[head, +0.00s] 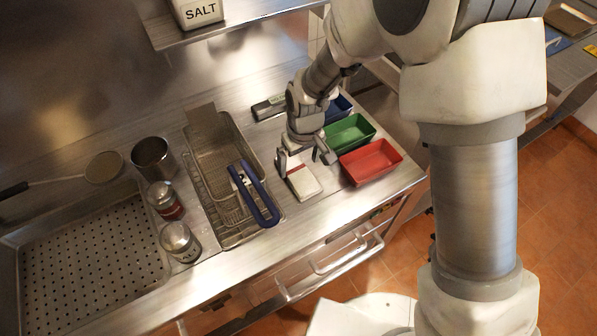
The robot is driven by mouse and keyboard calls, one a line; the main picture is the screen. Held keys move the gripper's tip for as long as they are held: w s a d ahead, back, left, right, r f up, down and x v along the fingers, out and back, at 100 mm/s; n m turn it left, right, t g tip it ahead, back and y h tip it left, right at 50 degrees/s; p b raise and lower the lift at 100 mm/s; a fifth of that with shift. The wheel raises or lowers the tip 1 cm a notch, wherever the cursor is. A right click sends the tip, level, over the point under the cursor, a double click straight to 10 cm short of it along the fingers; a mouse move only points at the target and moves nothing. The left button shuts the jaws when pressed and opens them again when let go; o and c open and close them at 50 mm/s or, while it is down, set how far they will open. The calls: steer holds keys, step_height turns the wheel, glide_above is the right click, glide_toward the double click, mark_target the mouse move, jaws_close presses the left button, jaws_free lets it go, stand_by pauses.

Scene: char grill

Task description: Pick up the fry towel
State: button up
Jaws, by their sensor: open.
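The fry towel looks to be the folded white cloth with a red stripe (303,181), lying flat on the steel counter (318,213) between the fry basket and the red tray. My gripper (306,168) is open, pointing down over the far part of the towel, one finger at its left side and one at its right. The gripper hides part of the towel's far end. I cannot tell whether the fingers touch it.
A red tray (371,162) and a green tray (349,133) stand close on the right. A wire fry basket with a blue handle (261,199) lies on the left. Shakers (180,242) and a perforated pan (88,262) are further left. A dark-and-green item (268,108) lies behind.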

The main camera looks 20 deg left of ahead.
mark_target(298, 171)
steer(key=shift+w+a+f, duration=0.1)
steer(key=shift+w+f, duration=0.05)
steer(key=shift+f, duration=0.85)
steer(key=shift+w+a+f, duration=0.1)
steer(key=shift+w+f, duration=0.05)
steer(key=shift+f, duration=0.8)
steer(key=c, duration=1.2)
